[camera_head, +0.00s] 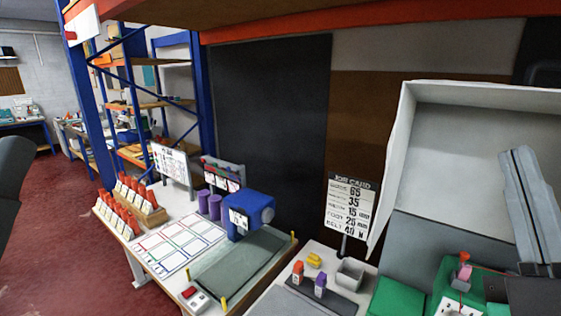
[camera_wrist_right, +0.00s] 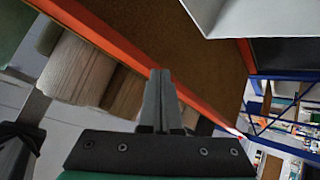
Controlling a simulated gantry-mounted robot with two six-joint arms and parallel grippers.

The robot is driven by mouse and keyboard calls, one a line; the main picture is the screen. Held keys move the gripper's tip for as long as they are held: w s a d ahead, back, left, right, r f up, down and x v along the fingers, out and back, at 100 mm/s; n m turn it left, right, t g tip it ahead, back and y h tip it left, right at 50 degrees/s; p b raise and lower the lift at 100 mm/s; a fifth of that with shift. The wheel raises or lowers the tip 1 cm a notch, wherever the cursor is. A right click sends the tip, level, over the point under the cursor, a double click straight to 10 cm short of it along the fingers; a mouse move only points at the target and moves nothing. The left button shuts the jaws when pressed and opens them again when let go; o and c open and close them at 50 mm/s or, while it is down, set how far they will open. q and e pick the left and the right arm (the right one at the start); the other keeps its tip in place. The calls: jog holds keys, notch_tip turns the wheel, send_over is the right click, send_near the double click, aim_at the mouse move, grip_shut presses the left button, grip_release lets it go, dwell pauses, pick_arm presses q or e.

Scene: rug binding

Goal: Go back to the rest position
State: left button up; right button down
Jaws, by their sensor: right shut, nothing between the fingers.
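My right gripper (camera_head: 517,158) is at the right side of the head view, raised with its grey fingers pointing up in front of the white-edged panel (camera_head: 455,97). The fingers lie together with nothing between them. In the right wrist view the two fingers (camera_wrist_right: 158,98) are also pressed together and empty. My left gripper does not show in either view.
A workbench (camera_head: 215,225) holds a blue machine (camera_head: 249,210), purple spools (camera_head: 209,206) and racks of orange-topped pieces (camera_head: 127,213). A job card (camera_head: 348,208) stands behind a tray (camera_head: 318,291). An orange-edged shelf (camera_head: 380,21) hangs overhead. Rolls (camera_wrist_right: 78,68) show in the wrist view.

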jog(key=s+a+r+m+t+y, duration=0.1)
jog(key=s+a+r+m+y, duration=0.2)
jog(key=s+a+m+y, duration=0.35)
notch_tip(320, 180, up, 29)
jog(key=w+d+m+y+p, duration=0.1)
jog(key=w+d+m+p, duration=0.1)
jog(key=p, duration=2.7)
jog(key=shift+w+f, duration=0.15)
jog(key=shift+f+y, duration=0.1)
jog(key=shift+y, duration=0.15)
